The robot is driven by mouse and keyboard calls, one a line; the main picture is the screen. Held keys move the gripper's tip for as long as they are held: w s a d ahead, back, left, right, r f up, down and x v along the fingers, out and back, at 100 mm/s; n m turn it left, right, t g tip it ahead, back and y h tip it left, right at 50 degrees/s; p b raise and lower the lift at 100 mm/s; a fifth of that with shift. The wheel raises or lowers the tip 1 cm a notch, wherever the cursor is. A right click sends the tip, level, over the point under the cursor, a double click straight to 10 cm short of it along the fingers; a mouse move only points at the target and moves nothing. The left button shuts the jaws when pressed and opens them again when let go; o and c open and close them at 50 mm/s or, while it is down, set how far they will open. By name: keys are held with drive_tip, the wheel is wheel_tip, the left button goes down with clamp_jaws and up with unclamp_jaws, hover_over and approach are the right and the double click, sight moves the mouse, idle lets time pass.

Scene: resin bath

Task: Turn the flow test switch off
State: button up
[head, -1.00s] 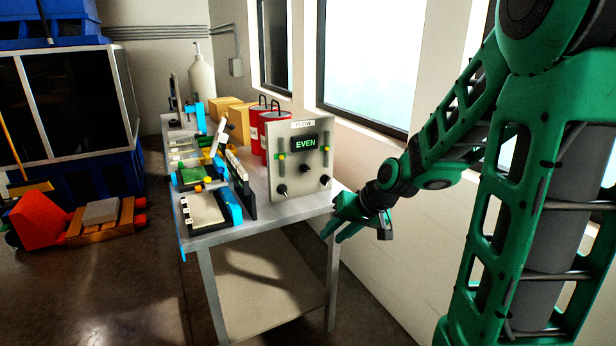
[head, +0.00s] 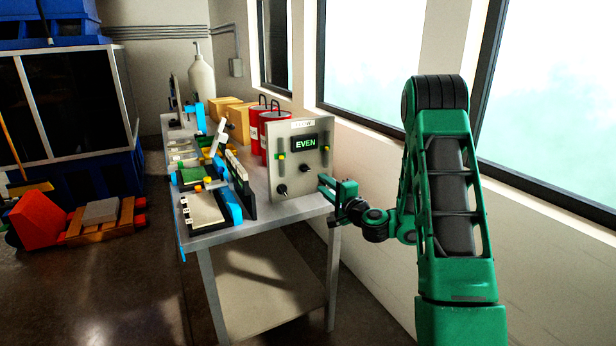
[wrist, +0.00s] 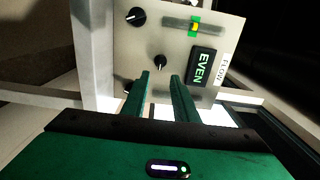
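The grey flow panel (head: 288,150) stands upright on the near end of the bench, with a FLOW label and a display (head: 305,143) reading EVEN in green. It carries a lower-left black knob (head: 282,190), a middle black knob (head: 305,168) and sliders with yellow markers. No knob is clearly labelled as the test switch. My gripper (head: 323,183) is before the panel's lower right edge, hiding part of it. In the wrist view, its two green fingers (wrist: 161,76) are apart and empty, pointing toward the middle knob (wrist: 160,62). A third knob (wrist: 128,85) is partly hidden beside the left finger.
Red canisters (head: 256,128) and cardboard boxes (head: 236,115) stand behind the panel. Trays and a black upright rack (head: 241,185) occupy the bench left of it. The window wall runs close along the right. Floor in front of the bench (head: 215,235) is clear.

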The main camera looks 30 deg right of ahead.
sight(307, 171)
drive_tip(key=w, duration=1)
drive_tip(key=shift+w+a, duration=0.15)
drive_tip(key=shift+w, duration=0.25)
clamp_jaws()
